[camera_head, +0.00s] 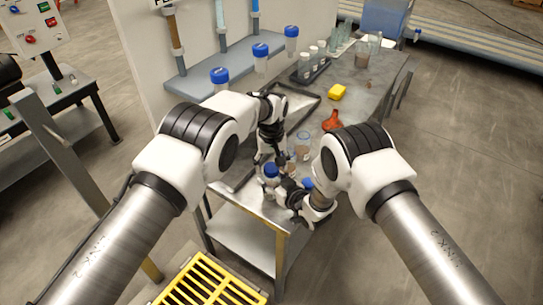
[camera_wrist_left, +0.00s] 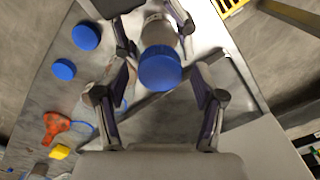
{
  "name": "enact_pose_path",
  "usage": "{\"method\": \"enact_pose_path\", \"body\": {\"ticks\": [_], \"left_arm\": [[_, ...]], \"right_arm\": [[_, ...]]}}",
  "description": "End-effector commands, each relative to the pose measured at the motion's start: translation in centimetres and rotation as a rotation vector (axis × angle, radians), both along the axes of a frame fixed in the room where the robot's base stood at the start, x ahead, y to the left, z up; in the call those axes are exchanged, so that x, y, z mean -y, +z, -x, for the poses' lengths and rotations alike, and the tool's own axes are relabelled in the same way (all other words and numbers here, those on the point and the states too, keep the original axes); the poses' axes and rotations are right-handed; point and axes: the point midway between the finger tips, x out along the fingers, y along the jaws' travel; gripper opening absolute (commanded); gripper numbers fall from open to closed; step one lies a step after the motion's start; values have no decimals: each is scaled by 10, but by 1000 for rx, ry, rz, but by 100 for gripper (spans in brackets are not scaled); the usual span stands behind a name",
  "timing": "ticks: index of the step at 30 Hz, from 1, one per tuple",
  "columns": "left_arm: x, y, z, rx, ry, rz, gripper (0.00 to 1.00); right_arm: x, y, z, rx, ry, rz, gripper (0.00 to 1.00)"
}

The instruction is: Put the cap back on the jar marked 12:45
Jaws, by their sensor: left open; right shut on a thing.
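A jar with a blue cap (camera_head: 271,170) on its top stands near the front end of the table; its label is not readable. In the left wrist view the blue cap (camera_wrist_left: 160,70) covers the mouth of the pale jar body (camera_wrist_left: 157,28). My left gripper (camera_head: 267,157) is above it and open, its fingers (camera_wrist_left: 160,88) on either side of the cap, apart from it. My right gripper (camera_head: 286,194) is shut on the jar body from the near side. Whether the cap is seated or loose cannot be told.
Two more blue caps (camera_wrist_left: 86,37) (camera_wrist_left: 64,69) lie beside. A clear jar (camera_head: 303,147), an orange funnel (camera_head: 332,121) and a yellow block (camera_head: 337,92) stand on the table (camera_head: 373,97). A dark tray (camera_head: 297,113) is behind the left gripper. Capped jars (camera_head: 260,52) line a shelf.

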Motion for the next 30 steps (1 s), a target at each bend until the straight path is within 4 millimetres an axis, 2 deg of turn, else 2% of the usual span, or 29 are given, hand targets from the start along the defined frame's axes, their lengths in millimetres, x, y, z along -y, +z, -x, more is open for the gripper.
{"method": "enact_pose_path", "body": {"ticks": [8,11,13,14,23,24,25,26,30], "left_arm": [[0,-2,0,0,0,0,69],[0,-2,0,0,0,0,37],[0,-2,0,0,0,0,12],[0,-2,0,0,0,0,7],[0,-2,0,0,-7,0,7],[0,-2,0,0,-7,0,59],[0,-2,0,0,-7,0,70],[0,-2,0,0,-7,0,78],[0,-2,0,0,-6,0,78]], "right_arm": [[0,-1,0,-2,0,0,0],[0,-1,0,-2,0,0,0],[0,-1,0,-2,0,0,0],[0,-1,0,-2,0,0,0],[0,-1,0,-2,0,0,0],[0,-1,0,-2,0,0,0],[0,-1,0,-2,0,0,0],[0,-1,0,-2,0,0,0],[0,-1,0,-2,0,0,0]]}}
